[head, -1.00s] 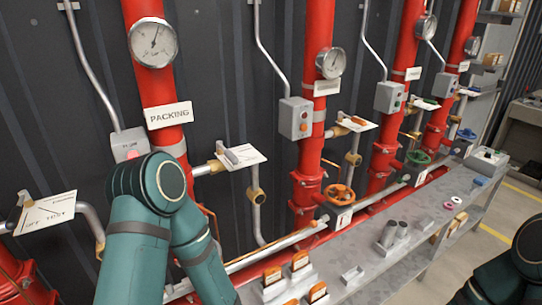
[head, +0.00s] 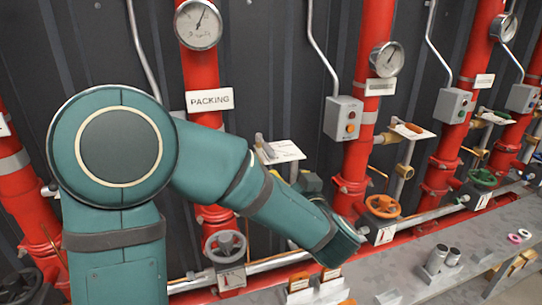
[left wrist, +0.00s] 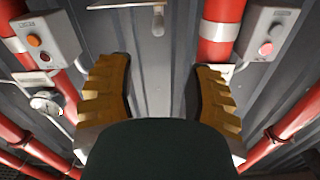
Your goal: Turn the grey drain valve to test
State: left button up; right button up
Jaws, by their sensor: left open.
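The grey drain valve's lever (head: 262,148) shows in the head view beside the pipe with the PACKING sign. It stands by a pale label plate (head: 285,152), whose writing I cannot read. My left arm crosses in front of this pipe, its wrist end low and to the right of the lever. My left gripper (left wrist: 163,66) is open and empty in the left wrist view, its two brass-coloured fingers apart with the dark wall between them. In the head view it is mostly hidden behind my wrist. My right gripper is not in view.
Red pipes (head: 360,160) with gauges and grey button boxes (head: 343,118) stand along the dark wall. A grey handwheel (head: 225,246) and an orange handwheel (head: 382,206) sit low. A grey bench (head: 470,250) runs in front, holding small parts.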

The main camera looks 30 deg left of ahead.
aim_at(273, 156)
pick_arm(q)
jog(key=x, duration=1.3)
jog(key=shift+w+d+b, duration=0.1)
jog(key=shift+w+b, duration=0.05)
jog(key=shift+b, duration=0.25)
grip_shut()
